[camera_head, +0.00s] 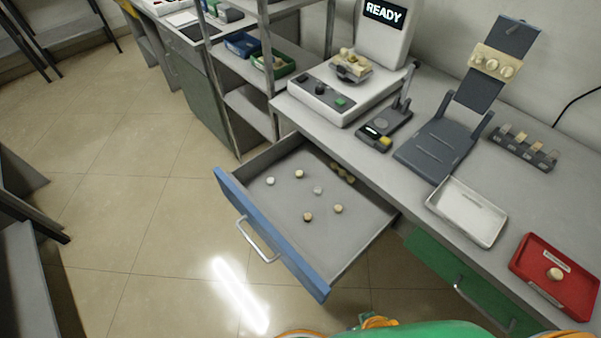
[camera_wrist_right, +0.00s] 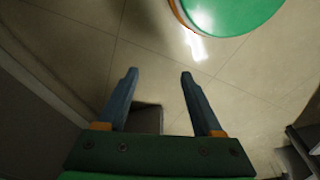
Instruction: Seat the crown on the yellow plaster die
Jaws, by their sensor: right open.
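My right gripper (camera_wrist_right: 158,76) shows in the right wrist view, open and empty above the bare floor. Several small round pieces, some cream and some white, lie in the open drawer (camera_head: 276,200); I cannot tell whether one is the crown. One cream round piece (camera_head: 554,274) lies in the red tray (camera_head: 577,295) at the right. A dark rack (camera_head: 505,152) holds several small blocks in different tones. A yellowish dental model (camera_head: 352,66) sits on the white machine. Which piece is the yellow plaster die is too small to tell. My left gripper is out of view.
The blue-fronted drawer juts out below the bench. An empty white tray (camera_head: 466,205) lies near the bench edge. A dark stand (camera_head: 437,150) holds up a cream model (camera_head: 495,63). The white machine (camera_head: 322,96) reads READY. A shelf rack (camera_head: 247,105) stands left; floor there is clear.

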